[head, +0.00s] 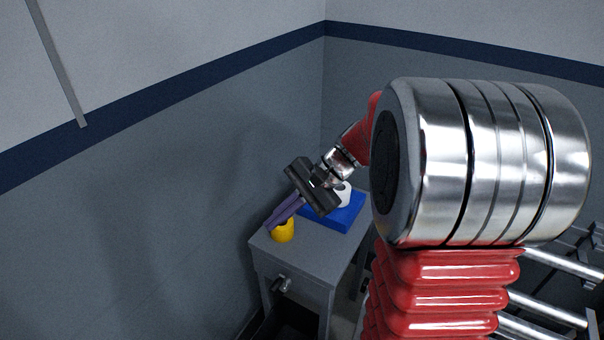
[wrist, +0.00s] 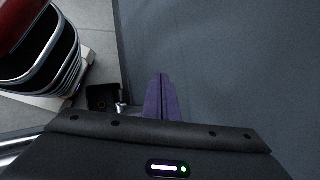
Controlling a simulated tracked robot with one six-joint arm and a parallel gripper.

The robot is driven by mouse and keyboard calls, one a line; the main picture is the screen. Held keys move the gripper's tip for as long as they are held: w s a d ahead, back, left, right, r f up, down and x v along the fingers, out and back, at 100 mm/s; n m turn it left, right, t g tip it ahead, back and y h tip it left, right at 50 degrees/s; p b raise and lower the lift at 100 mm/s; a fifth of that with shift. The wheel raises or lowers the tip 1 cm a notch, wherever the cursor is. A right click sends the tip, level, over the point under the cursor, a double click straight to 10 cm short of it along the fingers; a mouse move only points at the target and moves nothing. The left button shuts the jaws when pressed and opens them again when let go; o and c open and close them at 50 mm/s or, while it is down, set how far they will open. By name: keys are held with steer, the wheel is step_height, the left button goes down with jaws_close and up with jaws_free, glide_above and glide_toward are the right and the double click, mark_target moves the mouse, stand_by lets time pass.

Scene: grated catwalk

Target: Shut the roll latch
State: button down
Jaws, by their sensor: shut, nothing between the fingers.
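My gripper (head: 274,222) has purple fingers, shut together and empty, pointing down-left above the left part of a grey cabinet (head: 262,250). The fingers also show in the wrist view (wrist: 160,84). A metallic fitting (head: 283,284) with a dark part sits on the cabinet's front face, below the top edge; it may be the roll latch, but it is too small to tell its state. In the head view the fingers are above the fitting and apart from it. A small shiny metal piece (wrist: 121,108) shows left of the fingers in the wrist view.
A yellow object (head: 283,232) stands on the cabinet top, close to the fingertips in the picture. A blue block (head: 338,214) with a white object (head: 345,193) sits behind it, partly hidden by my gripper. The grey wall (head: 130,230) runs along the left.

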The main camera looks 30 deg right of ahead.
steer(key=w+d+f+m+t, duration=0.2)
steer(key=d+f+m+t, duration=0.2)
steer(key=d, duration=0.6)
steer(key=w+d+f+m+t, duration=0.2)
steer(key=d+f+m+t, duration=0.2)
steer(key=d+m, duration=0.3)
steer(key=w+d+f+m+t, duration=0.2)
steer(key=d+f+m+t, duration=0.2)
steer(key=d, duration=1)
step_height(320, 180, down, 2)
steer(key=shift+d+f+m+t+y, duration=0.1)
steer(key=shift+d+m+t+y, duration=0.25)
steer(key=shift+m, duration=0.35)
steer(key=shift+w+a, duration=0.1)
steer(key=x, duration=1.2)
steer(key=shift+w+a, duration=0.6)
steer(key=shift+w, duration=0.25)
